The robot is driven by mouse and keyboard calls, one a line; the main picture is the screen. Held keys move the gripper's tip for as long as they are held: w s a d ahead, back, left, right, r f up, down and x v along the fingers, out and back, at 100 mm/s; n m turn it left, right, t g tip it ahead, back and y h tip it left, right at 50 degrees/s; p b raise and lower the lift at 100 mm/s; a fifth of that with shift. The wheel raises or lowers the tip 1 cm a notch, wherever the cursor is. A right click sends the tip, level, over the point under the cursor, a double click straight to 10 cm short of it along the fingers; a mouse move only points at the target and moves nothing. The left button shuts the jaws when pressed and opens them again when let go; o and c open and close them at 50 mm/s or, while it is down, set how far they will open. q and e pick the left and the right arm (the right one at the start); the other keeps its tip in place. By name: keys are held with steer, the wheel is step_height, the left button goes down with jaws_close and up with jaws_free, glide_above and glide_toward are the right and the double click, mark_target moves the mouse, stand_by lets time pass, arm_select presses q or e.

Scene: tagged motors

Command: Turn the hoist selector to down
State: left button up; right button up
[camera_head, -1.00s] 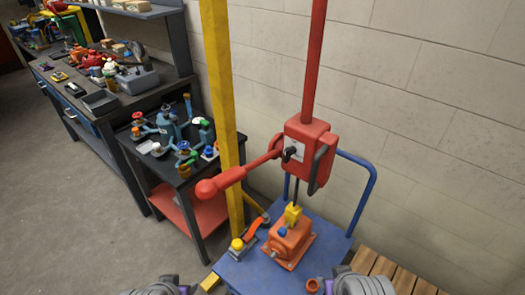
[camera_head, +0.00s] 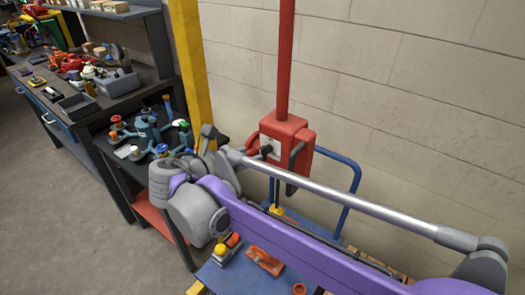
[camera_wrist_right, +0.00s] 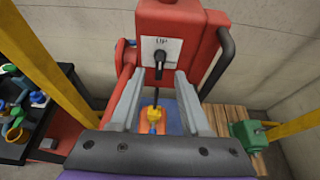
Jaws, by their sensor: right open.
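The red hoist box (camera_head: 287,140) hangs on a red post. In the right wrist view the box (camera_wrist_right: 183,22) carries a white plate with "UP" at its top and a black selector knob (camera_wrist_right: 159,60). The knob's bar lies roughly upright; I cannot tell which end is its pointer. My right gripper (camera_wrist_right: 158,82) is open, its two grey fingers on either side of the knob's lower part in this view. Contact is not visible. In the head view my purple right arm covers much of the area below the box. My left gripper is out of view.
A red lever (camera_wrist_right: 127,82) sticks out left of the box, and a dark handle (camera_wrist_right: 222,62) is on its right. A yellow hook (camera_wrist_right: 155,116) hangs below. A yellow post (camera_head: 190,60) and a bench with valves (camera_head: 150,135) stand to the left.

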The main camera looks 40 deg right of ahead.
mark_target(260, 152)
steer(key=x, duration=0.7)
steer(key=shift+d+f, duration=0.1)
steer(key=shift+d, duration=0.15)
jaws_close()
